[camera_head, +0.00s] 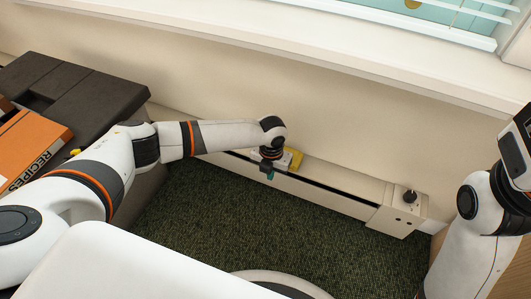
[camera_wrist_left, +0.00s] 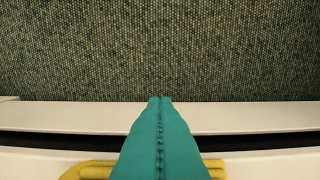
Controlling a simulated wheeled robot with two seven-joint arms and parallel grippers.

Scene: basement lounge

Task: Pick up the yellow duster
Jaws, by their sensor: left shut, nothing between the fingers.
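The yellow duster (camera_head: 296,157) lies on top of the long, low white baseboard unit (camera_head: 335,195) against the wall, partly hidden behind my left gripper (camera_head: 270,176). In the left wrist view, yellow parts of the duster (camera_wrist_left: 88,171) show on both sides of the teal fingers, at the bottom edge; its middle is hidden behind them. My left gripper (camera_wrist_left: 160,103) is shut with its teal fingers together and nothing between them. It is above the front part of the unit, close to the duster; whether it touches cannot be told. My right gripper's fingers are not in view.
A dark grey piece of furniture (camera_head: 90,107) at the left carries an orange recipes book (camera_head: 38,145). A white end box with a black knob (camera_head: 409,197) ends the baseboard unit at the right. Dark green carpet (camera_head: 230,225) in front is clear. A window sill (camera_head: 330,58) runs above.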

